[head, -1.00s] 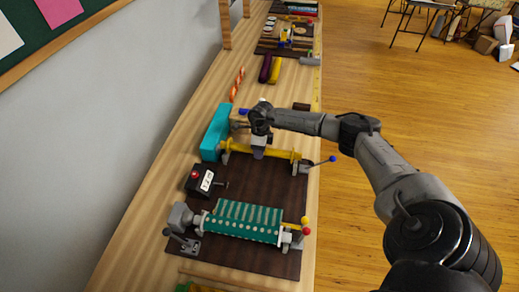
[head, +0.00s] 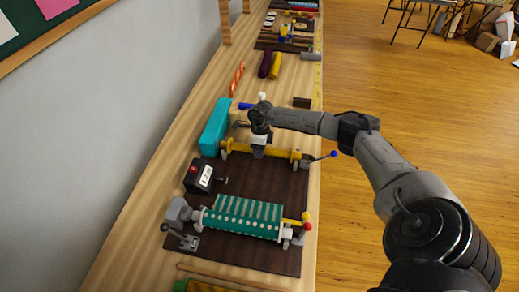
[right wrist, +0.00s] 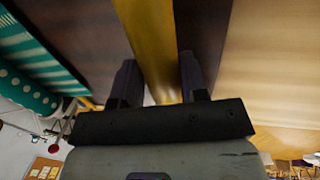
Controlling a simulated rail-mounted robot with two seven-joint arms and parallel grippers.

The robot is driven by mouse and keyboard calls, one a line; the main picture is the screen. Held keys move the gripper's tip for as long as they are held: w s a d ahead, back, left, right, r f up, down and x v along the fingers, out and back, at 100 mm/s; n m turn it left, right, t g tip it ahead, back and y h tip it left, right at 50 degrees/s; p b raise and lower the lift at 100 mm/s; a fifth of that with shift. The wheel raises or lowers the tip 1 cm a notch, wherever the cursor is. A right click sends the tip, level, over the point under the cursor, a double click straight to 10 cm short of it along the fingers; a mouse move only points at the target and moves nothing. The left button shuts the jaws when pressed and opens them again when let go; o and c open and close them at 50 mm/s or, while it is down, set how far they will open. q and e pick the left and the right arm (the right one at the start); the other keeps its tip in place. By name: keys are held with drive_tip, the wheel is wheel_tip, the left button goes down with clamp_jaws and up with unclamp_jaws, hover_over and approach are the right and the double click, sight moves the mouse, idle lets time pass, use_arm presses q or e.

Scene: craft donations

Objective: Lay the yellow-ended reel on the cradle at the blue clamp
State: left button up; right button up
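The yellow-ended reel (head: 280,153) shows as a long yellow bar across the far edge of the dark board. Its ends are at the grey cradle supports (head: 225,151), by the blue-knobbed clamp lever (head: 333,154). I cannot tell if it rests fully on them. My right gripper (head: 258,153) is over the bar's middle, pointing down. My left gripper is not in view.
A green dotted roll (head: 240,218) lies nearer on the board (head: 245,178), with a red-knobbed lever (head: 307,227). A black counter box (head: 200,178) stands at left. A cyan block (head: 214,127) is beyond it. The wall is left; open floor is right.

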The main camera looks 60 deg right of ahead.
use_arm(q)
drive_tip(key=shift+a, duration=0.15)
use_arm(e)
drive_tip(key=o, duration=0.4)
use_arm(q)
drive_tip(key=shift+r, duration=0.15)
use_arm(e)
drive_tip(key=shift+r, duration=0.15)
drive_tip(key=p+v, duration=0.5)
drive_tip(key=v, duration=0.2)
drive_tip(key=shift+d+r+p, duration=0.1)
drive_tip(key=shift+r+p, duration=0.2)
drive_tip(key=shift+r, duration=0.05)
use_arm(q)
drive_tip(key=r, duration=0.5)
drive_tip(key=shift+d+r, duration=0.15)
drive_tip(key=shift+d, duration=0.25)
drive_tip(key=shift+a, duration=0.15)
